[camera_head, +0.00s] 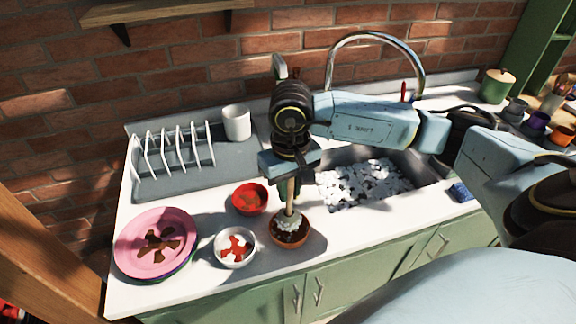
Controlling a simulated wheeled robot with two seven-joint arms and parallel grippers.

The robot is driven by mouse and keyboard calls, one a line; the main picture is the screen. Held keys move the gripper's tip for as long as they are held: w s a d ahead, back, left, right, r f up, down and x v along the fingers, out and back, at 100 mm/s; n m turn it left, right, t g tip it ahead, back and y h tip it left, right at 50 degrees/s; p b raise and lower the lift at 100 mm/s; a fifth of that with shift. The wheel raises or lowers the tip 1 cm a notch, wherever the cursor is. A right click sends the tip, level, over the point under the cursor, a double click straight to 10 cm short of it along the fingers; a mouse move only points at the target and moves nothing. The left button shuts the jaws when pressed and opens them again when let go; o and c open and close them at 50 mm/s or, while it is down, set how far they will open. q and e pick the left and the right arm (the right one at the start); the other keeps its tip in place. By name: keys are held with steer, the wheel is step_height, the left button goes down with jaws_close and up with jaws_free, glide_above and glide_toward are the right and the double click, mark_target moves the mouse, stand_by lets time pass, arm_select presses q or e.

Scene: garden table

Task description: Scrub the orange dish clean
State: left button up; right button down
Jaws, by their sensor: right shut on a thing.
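The orange dish (290,242) is a small bowl near the counter's front edge, with dark brown inside. My right gripper (289,178) is above it, pointing down, shut on the wooden handle of a scrub brush (290,206). The brush is upright and its whitish head is in the orange dish. Whether the white there is bristles or foam I cannot tell. My left gripper is not in view.
A red bowl (250,198) and a white bowl (235,248) with red stains stand close by. Stained pink plates (180,228) are stacked at left. Behind are a dish rack (172,150), a white cup (237,121), and a foam-filled sink (364,187). A blue sponge (460,192) lies right.

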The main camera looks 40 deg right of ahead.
steer(key=shift+w+r, duration=0.1)
steer(key=shift+r, duration=0.3)
steer(key=shift+r+p, duration=0.45)
steer(key=shift+r, duration=0.25)
steer(key=shift+r+p, duration=0.7)
steer(key=shift+r, duration=1)
steer(key=shift+f, duration=0.1)
